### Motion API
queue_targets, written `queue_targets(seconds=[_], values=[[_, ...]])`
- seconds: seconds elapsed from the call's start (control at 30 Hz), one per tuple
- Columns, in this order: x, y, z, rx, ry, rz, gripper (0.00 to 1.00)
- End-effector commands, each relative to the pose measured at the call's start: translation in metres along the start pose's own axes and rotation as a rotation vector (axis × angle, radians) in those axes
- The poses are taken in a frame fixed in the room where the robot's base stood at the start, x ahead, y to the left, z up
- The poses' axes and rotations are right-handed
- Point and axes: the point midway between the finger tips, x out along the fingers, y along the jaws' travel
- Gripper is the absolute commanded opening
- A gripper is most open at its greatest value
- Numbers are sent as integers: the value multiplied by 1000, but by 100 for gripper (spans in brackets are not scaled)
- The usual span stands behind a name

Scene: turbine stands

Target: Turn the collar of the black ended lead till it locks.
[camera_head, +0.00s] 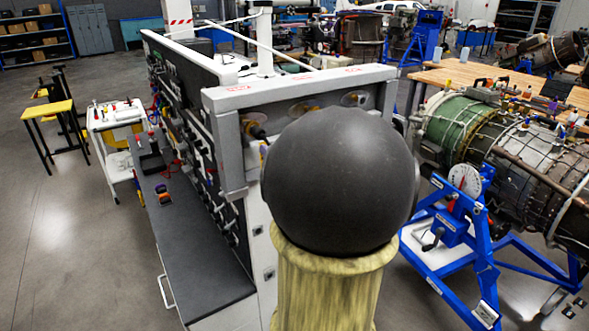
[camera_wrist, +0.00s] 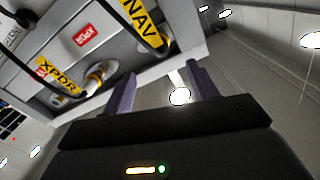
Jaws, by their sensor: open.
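In the wrist view my gripper (camera_wrist: 162,88) is open, with nothing between its two dark fingers. A lead with a yellow XPDR tag (camera_wrist: 57,82) runs to a pale round connector (camera_wrist: 99,78) on the grey panel, just left of the left finger and apart from it. A second lead with a yellow NAV tag (camera_wrist: 141,22) has a dark cable and meets the panel above the fingers. I cannot tell which lead is the black ended one, nor how its collar is turned. In the head view my gripper is hidden.
The grey frame (camera_head: 300,85) of the test stand shows round connectors inside it in the head view. A dark shelf (camera_head: 190,225) runs along its left side. A turbine engine (camera_head: 500,145) on a blue stand (camera_head: 455,240) is close at right.

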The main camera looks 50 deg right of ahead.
Motion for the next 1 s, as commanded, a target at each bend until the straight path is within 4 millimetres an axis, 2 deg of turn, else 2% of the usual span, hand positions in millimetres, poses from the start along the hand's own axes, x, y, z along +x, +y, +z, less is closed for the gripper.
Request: queue_targets(seconds=[0.1,0.3,1.0], values=[[-24,1,2,-1,3,2,59],[-47,0,0,0,1,1,59],[-46,-1,3,-2,-7,6,59]])
